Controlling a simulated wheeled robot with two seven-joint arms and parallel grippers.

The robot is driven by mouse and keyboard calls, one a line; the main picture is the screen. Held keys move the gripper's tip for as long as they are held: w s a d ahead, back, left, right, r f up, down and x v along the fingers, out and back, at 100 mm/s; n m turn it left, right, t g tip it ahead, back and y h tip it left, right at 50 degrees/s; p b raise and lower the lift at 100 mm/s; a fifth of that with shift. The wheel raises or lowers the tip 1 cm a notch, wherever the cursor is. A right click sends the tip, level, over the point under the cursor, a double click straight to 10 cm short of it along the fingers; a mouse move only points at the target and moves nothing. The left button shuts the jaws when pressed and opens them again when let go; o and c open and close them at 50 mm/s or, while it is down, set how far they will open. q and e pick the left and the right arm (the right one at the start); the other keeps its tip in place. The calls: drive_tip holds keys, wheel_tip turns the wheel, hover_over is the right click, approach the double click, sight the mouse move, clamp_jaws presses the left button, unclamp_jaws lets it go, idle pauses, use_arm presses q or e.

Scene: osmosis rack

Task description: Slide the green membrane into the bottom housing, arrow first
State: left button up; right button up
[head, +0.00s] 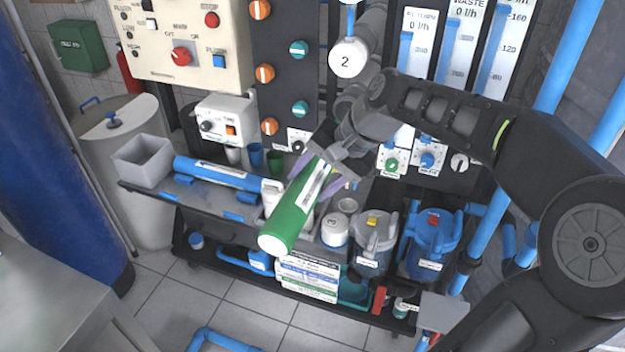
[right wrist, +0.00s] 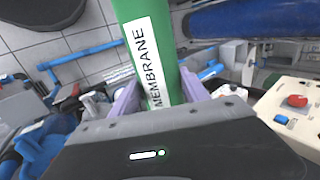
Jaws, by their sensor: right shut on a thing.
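The green membrane (head: 291,212) is a long tube with a white label and a pale end cap. It is tilted, with its pale end low and to the left in the head view. My right gripper (head: 325,172) is shut on its upper part and holds it in the air in front of the rack. In the right wrist view the membrane (right wrist: 150,50) stands between the purple fingers of the gripper (right wrist: 158,95), with the word MEMBRANE readable. I see no arrow clearly on it. I cannot tell which part is the bottom housing. My left gripper is not in view.
A rack shelf (head: 180,196) carries a blue tube (head: 218,174), a grey bin (head: 142,160) and small cups. Two blue-grey canisters (head: 432,240) stand lower right. A sign (head: 307,278) hangs below the membrane.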

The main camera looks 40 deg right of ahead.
drive_tip(key=shift+d, duration=0.1)
drive_tip(key=shift+w+d+p, duration=0.15)
drive_tip(key=shift+w+d, duration=0.75)
drive_tip(key=shift+d, duration=0.3)
drive_tip(key=shift+w+d+p, duration=0.15)
drive_tip(key=shift+w+d, duration=0.7)
drive_tip(key=shift+d, duration=0.3)
idle(0.4)
idle(0.4)
